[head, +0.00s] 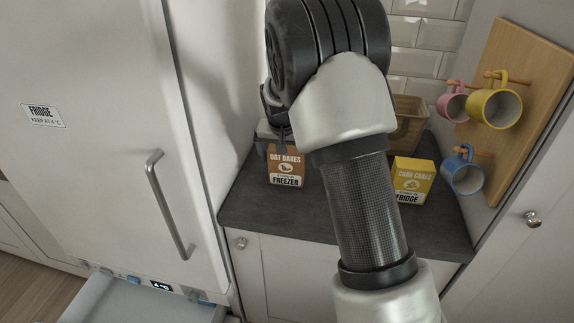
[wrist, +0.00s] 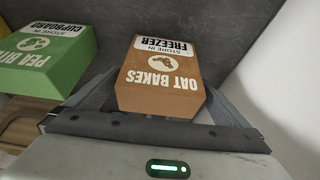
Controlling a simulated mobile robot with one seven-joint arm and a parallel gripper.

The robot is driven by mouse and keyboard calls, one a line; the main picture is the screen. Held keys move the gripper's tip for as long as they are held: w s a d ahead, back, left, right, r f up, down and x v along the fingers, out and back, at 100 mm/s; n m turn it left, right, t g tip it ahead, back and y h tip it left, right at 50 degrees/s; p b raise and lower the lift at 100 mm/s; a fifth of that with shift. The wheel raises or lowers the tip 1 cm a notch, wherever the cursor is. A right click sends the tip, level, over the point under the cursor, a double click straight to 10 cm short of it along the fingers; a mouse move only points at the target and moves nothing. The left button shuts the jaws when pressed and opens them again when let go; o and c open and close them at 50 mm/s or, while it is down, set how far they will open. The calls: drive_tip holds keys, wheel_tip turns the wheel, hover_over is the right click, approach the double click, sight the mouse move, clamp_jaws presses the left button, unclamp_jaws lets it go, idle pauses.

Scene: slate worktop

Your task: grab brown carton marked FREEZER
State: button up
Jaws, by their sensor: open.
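The brown carton (head: 285,168), marked OAT BAKES and FREEZER, stands on the slate worktop left of my arm in the head view. In the wrist view the brown carton (wrist: 162,76) lies between the two fingers of my gripper (wrist: 160,92), its lettering upside down. The fingers are spread, one on each side of the carton. A narrow gap seems to show at the sides, but I cannot tell whether either finger touches it. In the head view my gripper (head: 277,135) is just above and behind the carton, partly hidden by my arm.
A green carton (wrist: 48,58) marked CUPBOARD stands close left in the wrist view. A yellow carton (head: 412,181) marked FRIDGE stands right of my arm, near a wicker basket (head: 408,127). Mugs hang on a wooden board (head: 528,95). The fridge (head: 95,120) borders the worktop (head: 262,213) at left.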

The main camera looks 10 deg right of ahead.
drive_tip(key=shift+r, duration=0.1)
drive_tip(key=c, duration=1.3)
